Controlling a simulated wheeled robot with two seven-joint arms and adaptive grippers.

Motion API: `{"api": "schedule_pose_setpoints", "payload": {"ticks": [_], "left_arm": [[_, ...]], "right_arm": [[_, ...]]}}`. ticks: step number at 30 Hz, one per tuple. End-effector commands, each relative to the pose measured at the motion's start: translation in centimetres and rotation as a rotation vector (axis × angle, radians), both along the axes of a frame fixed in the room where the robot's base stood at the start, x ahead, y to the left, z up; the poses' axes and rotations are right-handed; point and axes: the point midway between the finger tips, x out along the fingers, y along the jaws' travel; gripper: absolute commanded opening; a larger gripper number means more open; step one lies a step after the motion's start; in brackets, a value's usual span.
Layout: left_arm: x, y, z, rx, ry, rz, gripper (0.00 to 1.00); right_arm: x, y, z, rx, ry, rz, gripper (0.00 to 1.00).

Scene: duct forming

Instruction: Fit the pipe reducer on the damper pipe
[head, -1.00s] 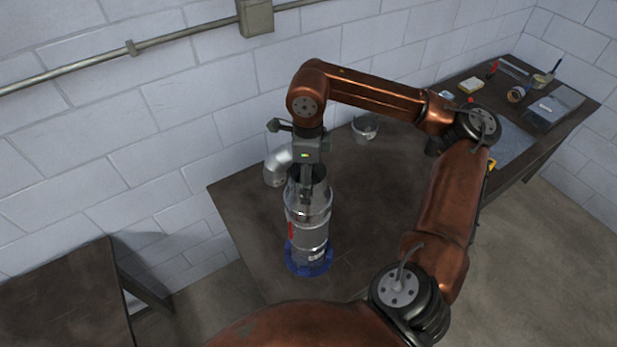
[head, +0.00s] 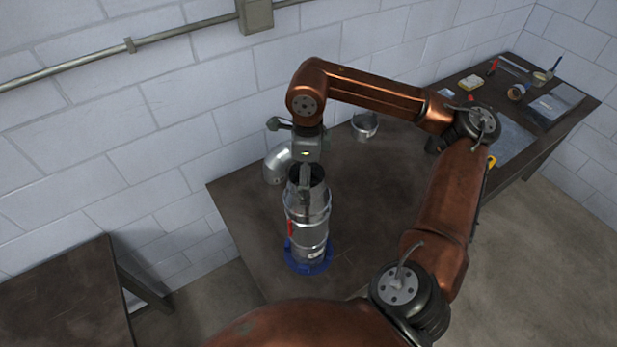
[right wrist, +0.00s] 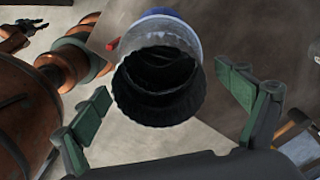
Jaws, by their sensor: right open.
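The pipe reducer (head: 309,205) is a silvery metal sleeve with a narrower, dark open top. It stands upright on top of the damper pipe (head: 312,238), which has a red handle on its left side and stands in a blue ring base (head: 310,265). The two look in line; the exact seating at the joint cannot be told. My right gripper (head: 305,188) is just above the reducer's open top. In the right wrist view my right gripper (right wrist: 170,115) is open, its green-padded fingers apart on either side of the reducer's mouth (right wrist: 160,85), touching nothing. A dark gripper-like part shows at that view's top left, probably my left gripper (right wrist: 15,35).
A metal elbow (head: 278,163) stands behind the reducer at left, near the wall. A small metal collar (head: 364,126) stands farther back. Tape (head: 516,92) and tools lie at the table's far right end. The table (head: 375,195) is clear right of the pipe.

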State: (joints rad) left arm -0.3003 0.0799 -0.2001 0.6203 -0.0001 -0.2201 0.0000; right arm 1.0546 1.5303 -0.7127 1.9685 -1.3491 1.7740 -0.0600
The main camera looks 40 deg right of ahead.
Motion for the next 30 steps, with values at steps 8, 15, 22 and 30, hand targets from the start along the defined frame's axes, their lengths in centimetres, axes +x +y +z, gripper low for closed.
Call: {"api": "schedule_pose_setpoints", "payload": {"ticks": [8,15,22,30], "left_arm": [[0.0,0.3,0.0,0.003,0.0,-0.001,0.25],[0.0,0.1,0.0,0.001,0.0,0.0,0.25],[0.0,0.1,0.0,0.001,0.0,0.0,0.25],[0.0,0.0,0.0,0.0,0.0,0.0,0.25]], "right_arm": [[0.0,0.0,0.2,0.0,0.0,0.0,0.93],[0.1,0.1,3.8,0.001,-0.006,0.001,0.93],[0.1,0.1,9.0,0.003,-0.004,0.002,0.93],[0.0,0.0,11.5,0.0,-0.001,0.0,0.93]]}}
